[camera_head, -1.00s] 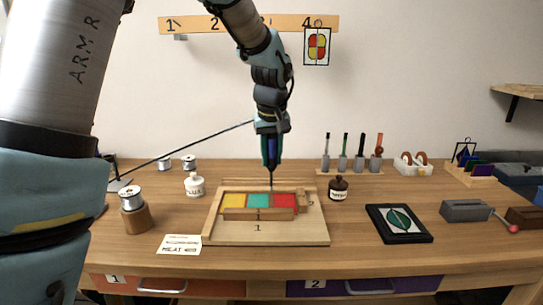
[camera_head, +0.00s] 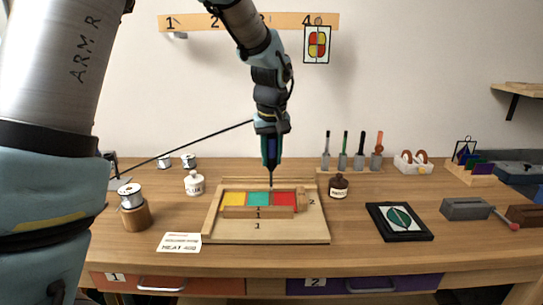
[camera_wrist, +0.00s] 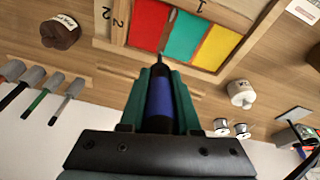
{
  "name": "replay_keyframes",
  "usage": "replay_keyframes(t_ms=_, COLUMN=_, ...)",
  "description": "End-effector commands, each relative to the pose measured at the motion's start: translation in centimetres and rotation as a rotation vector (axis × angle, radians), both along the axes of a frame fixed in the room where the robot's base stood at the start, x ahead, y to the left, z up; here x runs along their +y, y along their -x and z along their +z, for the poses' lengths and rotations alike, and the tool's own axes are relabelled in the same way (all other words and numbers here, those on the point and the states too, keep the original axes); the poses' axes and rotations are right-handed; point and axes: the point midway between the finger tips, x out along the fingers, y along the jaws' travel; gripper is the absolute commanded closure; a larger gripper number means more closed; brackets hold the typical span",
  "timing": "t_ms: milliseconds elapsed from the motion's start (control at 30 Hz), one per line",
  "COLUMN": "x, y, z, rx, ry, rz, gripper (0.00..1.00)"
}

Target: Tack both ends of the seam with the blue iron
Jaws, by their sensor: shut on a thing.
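My gripper (camera_head: 270,160) is shut on the blue iron, whose blue handle (camera_wrist: 160,103) shows between the fingers in the wrist view. The iron points down, its thin dark tip (camera_wrist: 158,61) at the back edge of the glass, near the seam between the red pane (camera_head: 284,199) and the teal pane (camera_head: 258,199). I cannot tell whether the tip touches. A yellow pane (camera_head: 233,199) lies left of the teal one. The panes sit side by side in a wooden jig (camera_head: 225,235) with blocks marked 1 and 2.
A white flux bottle (camera_head: 194,184) stands left of the jig and a brown bottle (camera_head: 338,187) right. A solder spool on a wooden stand (camera_head: 136,214) is at left. A rack of irons (camera_head: 351,169) is behind. A black-framed leaf panel (camera_head: 399,223) lies at right.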

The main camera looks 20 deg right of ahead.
Motion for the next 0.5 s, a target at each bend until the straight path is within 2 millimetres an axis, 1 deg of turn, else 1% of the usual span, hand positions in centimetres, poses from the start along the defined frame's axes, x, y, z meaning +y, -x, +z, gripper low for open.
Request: replay_keyframes(t_ms=500, x=0.00, y=0.01, z=-0.64, rx=0.000, ry=0.000, rz=0.000, gripper=1.00)
